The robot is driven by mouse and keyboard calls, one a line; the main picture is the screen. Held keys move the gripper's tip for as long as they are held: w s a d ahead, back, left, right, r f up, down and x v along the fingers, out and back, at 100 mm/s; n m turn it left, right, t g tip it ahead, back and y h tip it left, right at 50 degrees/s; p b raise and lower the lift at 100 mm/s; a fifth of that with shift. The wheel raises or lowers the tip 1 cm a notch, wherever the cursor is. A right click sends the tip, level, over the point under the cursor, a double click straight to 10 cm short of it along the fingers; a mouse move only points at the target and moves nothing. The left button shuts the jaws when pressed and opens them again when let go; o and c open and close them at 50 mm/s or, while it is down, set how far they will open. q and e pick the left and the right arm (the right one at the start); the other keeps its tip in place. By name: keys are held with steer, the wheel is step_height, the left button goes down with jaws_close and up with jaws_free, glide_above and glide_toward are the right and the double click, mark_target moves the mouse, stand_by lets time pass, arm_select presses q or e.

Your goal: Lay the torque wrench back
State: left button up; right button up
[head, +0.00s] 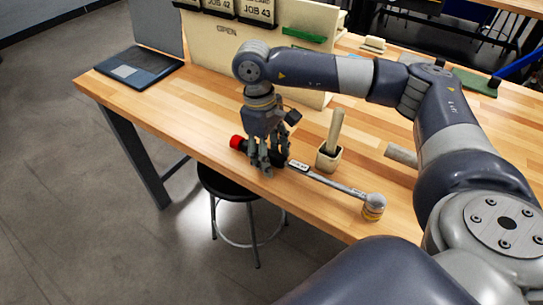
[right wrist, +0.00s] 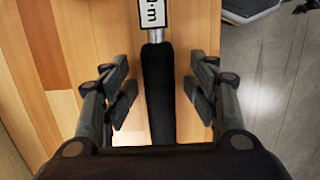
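The torque wrench (head: 335,184) lies across the wooden table near its front edge. It has a red end at the left, a black handle, a white label, a silver shaft and a round head at the right. My right gripper (head: 263,165) is low over the black handle. In the right wrist view the handle (right wrist: 158,95) runs between the fingers of my right gripper (right wrist: 160,103), with a gap on each side, so the gripper is open. The head view cannot show whether the fingertips touch the table. My left gripper is out of view.
A small holder (head: 327,160) with an upright wooden handle stands just behind the wrench. A laptop-like device (head: 139,72) is at the far left of the table (head: 185,105). A beige board with job cards (head: 225,40) stands behind. A black stool (head: 224,184) is below the front edge.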

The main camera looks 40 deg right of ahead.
steer(key=shift+w+a+r+p, duration=0.15)
steer(key=shift+r+p, duration=0.3)
steer(key=shift+r, duration=0.6)
steer(key=shift+w+r+p, duration=0.15)
steer(key=shift+r+p, duration=0.25)
steer(key=shift+r, duration=0.6)
steer(key=shift+w+a+r+p, duration=0.15)
steer(key=shift+r+p, duration=0.3)
steer(key=shift+r, duration=0.6)
steer(key=shift+d, duration=0.1)
steer(key=shift+f, duration=0.1)
